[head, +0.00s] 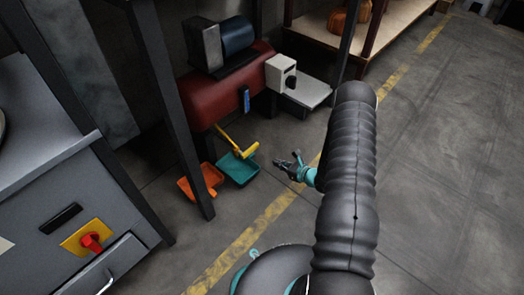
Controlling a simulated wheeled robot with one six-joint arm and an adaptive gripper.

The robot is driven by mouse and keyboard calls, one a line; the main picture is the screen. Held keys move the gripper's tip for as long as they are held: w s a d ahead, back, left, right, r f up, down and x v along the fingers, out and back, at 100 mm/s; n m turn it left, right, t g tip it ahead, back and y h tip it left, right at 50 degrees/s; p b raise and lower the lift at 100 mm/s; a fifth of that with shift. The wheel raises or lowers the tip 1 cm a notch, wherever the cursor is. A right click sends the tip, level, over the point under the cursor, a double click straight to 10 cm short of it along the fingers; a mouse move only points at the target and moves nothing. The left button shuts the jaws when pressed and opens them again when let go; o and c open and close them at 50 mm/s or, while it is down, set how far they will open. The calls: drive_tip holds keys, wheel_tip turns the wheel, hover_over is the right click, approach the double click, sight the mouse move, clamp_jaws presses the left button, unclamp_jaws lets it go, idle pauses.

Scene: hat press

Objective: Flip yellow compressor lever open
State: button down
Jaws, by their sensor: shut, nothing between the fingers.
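The compressor is a dark red tank (228,90) with a blue motor (238,36) on top, standing on the floor behind a dark post. A yellow lever (236,142) with a thick crosswise end slants down to the right, below the front of the tank. How it joins the compressor is too small to tell. My gripper (279,164) is shut and empty, to the right of the lever and a little lower in the picture. A gap shows between them, and they do not touch. My dark, ribbed arm covers the floor right of the gripper.
A teal pan-like object (238,170) and an orange one (200,184) lie on the floor below the lever. The dark post (176,110) stands left of the compressor. A grey cabinet (60,190) with a red knob (92,242) is at left. Open floor lies right.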

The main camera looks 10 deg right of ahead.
drive_tip(key=b+x, duration=0.1)
drive_tip(key=x, duration=0.8)
drive_tip(key=shift+w+a+f, duration=0.15)
drive_tip(key=shift+w+a, duration=0.1)
drive_tip(key=shift+w+r, duration=0.15)
drive_tip(key=shift+r, duration=1.9)
